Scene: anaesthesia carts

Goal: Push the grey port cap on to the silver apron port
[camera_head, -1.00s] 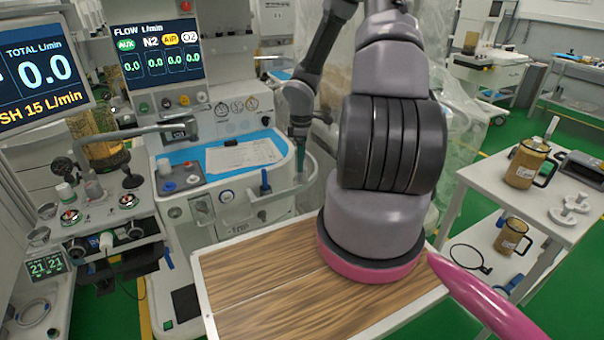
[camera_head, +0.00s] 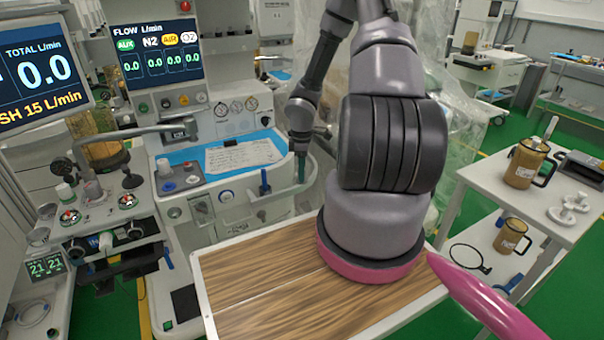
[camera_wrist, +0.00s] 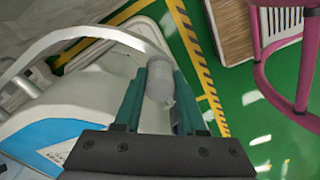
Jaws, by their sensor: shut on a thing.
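My gripper (camera_wrist: 160,76) has two teal fingers, shut on the grey port cap (camera_wrist: 158,86), a small smooth cylinder between the fingertips in the wrist view. In the head view my gripper (camera_head: 301,168) hangs pointing down at the right front edge of the machine's apron, beside its curved pale rail. The cap is too small to make out there. The silver apron port cannot be told apart clearly in either view. In the wrist view the cap's far end lies close to the pale curved rail (camera_wrist: 92,33); whether they touch cannot be told.
The machine's blue apron top (camera_head: 180,157) carries a white paper sheet (camera_head: 240,155). Blue and teal fittings stand along its front. A wood-topped table (camera_head: 250,290) is in front. A white side table (camera_head: 480,175) with mugs stands right.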

